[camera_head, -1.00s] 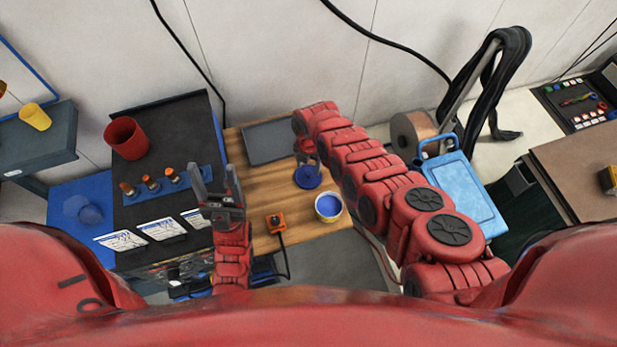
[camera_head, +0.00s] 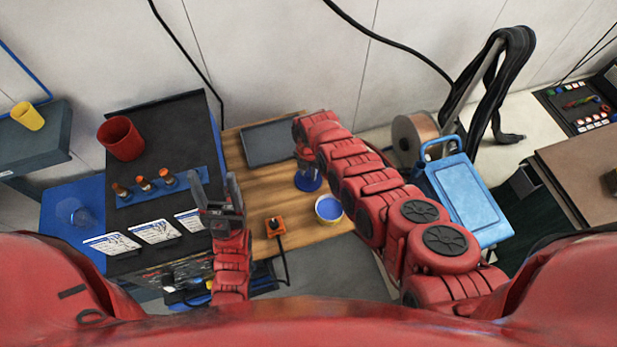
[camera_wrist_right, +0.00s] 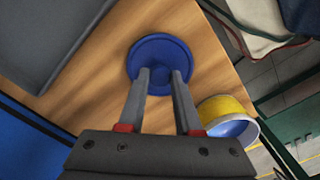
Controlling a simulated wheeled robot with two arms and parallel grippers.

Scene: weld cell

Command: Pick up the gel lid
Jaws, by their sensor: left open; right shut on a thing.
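The gel lid is a round blue disc (camera_head: 308,183) on the wooden bench top, and it also shows in the right wrist view (camera_wrist_right: 160,50). My right gripper (camera_wrist_right: 161,73) points down at it, with its fingertips at the lid's middle, shut on the part between them. I cannot tell whether the lid touches the wood. The gel tub (camera_head: 329,209), with a yellow side (camera_wrist_right: 222,107) and blue contents, stands open beside the lid. My left gripper (camera_head: 215,182) is open and empty over the dark bench's right edge.
A grey tray (camera_head: 270,143) lies behind the lid. An orange box with a cable (camera_head: 275,226) sits at the bench's front. A red cup (camera_head: 121,138) and several orange-topped pieces stand on the dark bench. A blue case (camera_head: 463,200) stands to the right.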

